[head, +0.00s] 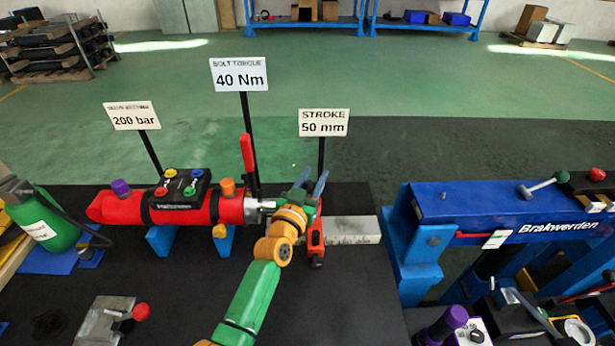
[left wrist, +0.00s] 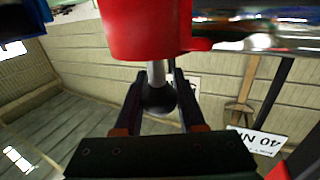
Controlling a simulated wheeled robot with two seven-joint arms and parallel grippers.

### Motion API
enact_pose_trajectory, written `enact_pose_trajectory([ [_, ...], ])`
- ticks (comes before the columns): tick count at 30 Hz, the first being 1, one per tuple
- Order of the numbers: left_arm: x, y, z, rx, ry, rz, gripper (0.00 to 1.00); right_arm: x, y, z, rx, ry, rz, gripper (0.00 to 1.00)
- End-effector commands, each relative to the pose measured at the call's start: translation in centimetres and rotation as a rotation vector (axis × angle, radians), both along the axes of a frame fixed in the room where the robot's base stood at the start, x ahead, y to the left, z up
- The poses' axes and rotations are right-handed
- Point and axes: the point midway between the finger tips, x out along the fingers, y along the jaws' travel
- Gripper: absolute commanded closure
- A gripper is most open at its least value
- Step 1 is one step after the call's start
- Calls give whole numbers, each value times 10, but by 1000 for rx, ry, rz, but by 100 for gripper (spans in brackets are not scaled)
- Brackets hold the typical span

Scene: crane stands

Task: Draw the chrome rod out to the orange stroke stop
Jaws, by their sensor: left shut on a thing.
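The red hydraulic cylinder (head: 125,208) lies on blue supports on a dark bench in the head view. Its chrome rod (head: 260,205) shows briefly at the right end, before my arm covers it; it is larger in the left wrist view (left wrist: 270,38). A red block (left wrist: 150,30) carries a short stem with a black ball knob (left wrist: 158,98). The block also shows in the head view (head: 316,240), right of my wrist. My left gripper (head: 312,194) is shut on the knob. I cannot make out the orange stroke stop. My right gripper is out of view.
A pale scale bar (head: 355,230) lies right of the red block. The "STROKE 50 mm" sign (head: 323,122) stands behind. A green bottle (head: 45,220) is at left. A blue beam (head: 480,205) stands right, across a gap.

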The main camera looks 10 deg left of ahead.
Motion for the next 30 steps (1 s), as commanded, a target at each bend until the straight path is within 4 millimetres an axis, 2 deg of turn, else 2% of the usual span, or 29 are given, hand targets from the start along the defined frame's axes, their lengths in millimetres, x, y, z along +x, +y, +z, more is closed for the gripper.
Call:
enact_pose_trajectory([
  [2,0,0,1,-2,-2,0,100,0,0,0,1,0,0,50],
  [3,0,0,1,-2,-2,0,50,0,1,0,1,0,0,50],
  [5,0,0,1,-2,-2,1,34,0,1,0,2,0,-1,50],
  [6,0,0,1,-2,-2,1,31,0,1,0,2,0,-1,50],
  [16,-5,2,0,-1,1,2,31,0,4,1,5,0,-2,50],
  [25,-52,5,-1,0,2,1,31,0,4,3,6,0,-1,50],
  [30,-68,6,-1,0,1,0,31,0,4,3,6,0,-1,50],
])
